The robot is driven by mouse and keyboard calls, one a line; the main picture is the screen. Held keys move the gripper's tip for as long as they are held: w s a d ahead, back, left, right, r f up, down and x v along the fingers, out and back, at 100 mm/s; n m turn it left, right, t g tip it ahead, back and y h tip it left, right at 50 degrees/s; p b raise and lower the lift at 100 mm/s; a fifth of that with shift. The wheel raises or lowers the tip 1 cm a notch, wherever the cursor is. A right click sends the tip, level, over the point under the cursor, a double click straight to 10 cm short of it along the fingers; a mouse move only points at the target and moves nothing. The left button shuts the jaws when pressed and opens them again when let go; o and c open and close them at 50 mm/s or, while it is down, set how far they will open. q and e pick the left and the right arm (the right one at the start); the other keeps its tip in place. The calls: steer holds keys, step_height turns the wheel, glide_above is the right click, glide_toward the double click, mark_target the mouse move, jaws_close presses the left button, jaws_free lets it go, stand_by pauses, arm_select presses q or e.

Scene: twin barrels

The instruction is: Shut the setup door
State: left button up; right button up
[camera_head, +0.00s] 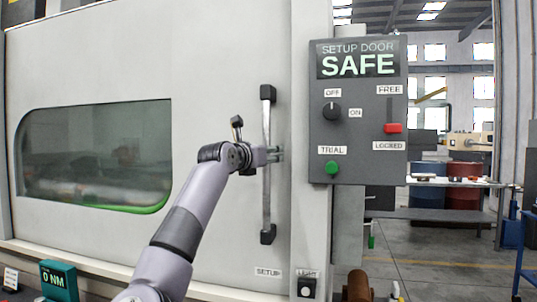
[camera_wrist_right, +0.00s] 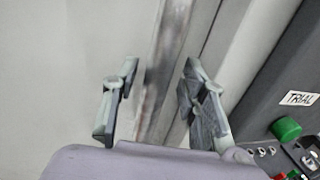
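The setup door (camera_head: 225,70) is a large pale panel with a dark window (camera_head: 95,150). Its right edge lies beside the pale frame post; I cannot tell whether a gap remains. A vertical metal bar handle (camera_head: 266,205) with black end mounts is near that edge. My right gripper (camera_head: 274,154) is at the middle of the handle. In the right wrist view the handle (camera_wrist_right: 168,50) runs between the spread fingers of my right gripper (camera_wrist_right: 158,98), with space showing on both sides. My left gripper is not in view.
A grey control panel (camera_head: 358,110) reading "SETUP DOOR SAFE" stands right of the handle, with a black knob (camera_head: 331,111), a red slider (camera_head: 393,128) and a green button (camera_head: 332,167). A green "0 NM" display (camera_head: 58,280) sits at lower left. Open floor shows at right.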

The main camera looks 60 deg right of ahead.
steer(key=s+a, duration=0.1)
steer(key=a, duration=1.1)
steer(key=shift+s, duration=0.4)
steer(key=shift+d, duration=0.1)
